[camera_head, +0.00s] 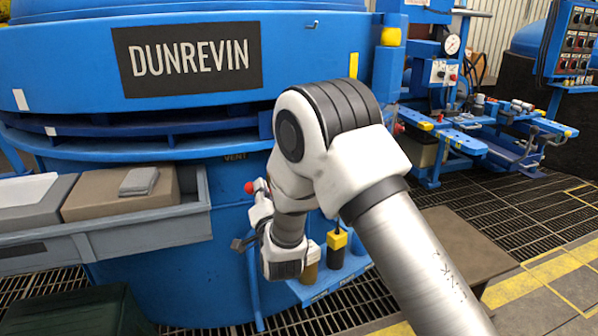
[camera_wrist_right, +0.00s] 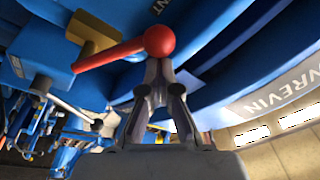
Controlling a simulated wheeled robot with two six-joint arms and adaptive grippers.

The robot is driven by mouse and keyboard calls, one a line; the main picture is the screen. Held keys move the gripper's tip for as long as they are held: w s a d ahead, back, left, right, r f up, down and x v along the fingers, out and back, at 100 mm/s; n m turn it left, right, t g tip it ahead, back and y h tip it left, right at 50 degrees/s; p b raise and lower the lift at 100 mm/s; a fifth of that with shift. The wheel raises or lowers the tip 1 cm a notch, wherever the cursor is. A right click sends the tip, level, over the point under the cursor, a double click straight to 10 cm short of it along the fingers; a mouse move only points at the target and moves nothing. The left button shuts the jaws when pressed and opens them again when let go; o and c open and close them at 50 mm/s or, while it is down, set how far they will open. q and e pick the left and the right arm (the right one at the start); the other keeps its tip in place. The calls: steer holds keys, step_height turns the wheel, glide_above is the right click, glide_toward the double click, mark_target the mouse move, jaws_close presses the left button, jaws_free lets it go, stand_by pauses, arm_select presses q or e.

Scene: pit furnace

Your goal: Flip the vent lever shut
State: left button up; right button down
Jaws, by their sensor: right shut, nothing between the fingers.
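The vent lever is a red rod (camera_wrist_right: 110,54) with a round red knob (camera_wrist_right: 158,41), coming out of a brass-coloured block (camera_wrist_right: 92,36) on the blue furnace in the right wrist view. In the head view only its red knob (camera_head: 249,188) shows clearly, below the VENT label (camera_head: 236,157); my arm hides much of the rest. My right gripper (camera_wrist_right: 158,66) is shut and empty. Its fingertips are right at the knob and overlap its lower edge in the wrist view; I cannot tell whether they touch. My left gripper is not in view.
The blue furnace (camera_head: 200,225) with the DUNREVIN sign fills the left and middle. A grey tray (camera_head: 150,232) holding boxes juts out left of the lever. A low blue shelf (camera_head: 335,285) carries a yellow-and-black item (camera_head: 337,240) behind my wrist.

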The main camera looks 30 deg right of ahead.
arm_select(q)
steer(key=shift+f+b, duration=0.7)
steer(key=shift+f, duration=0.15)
arm_select(e)
steer(key=shift+w+a+f+n+t+y, duration=0.1)
steer(key=shift+a+f+n+t+y, duration=0.2)
steer(key=shift+f+n, duration=0.55)
steer(key=shift+s+a+f+n+t+y, duration=0.1)
steer(key=shift+a+f+n, duration=0.25)
steer(key=shift+f+n, duration=0.45)
steer(key=shift+w+a+f+n+t+y, duration=0.15)
steer(key=shift+a+f+n, duration=0.35)
steer(key=shift+n, duration=0.55)
steer(key=shift+d+f, duration=0.1)
steer(key=shift+f, duration=0.1)
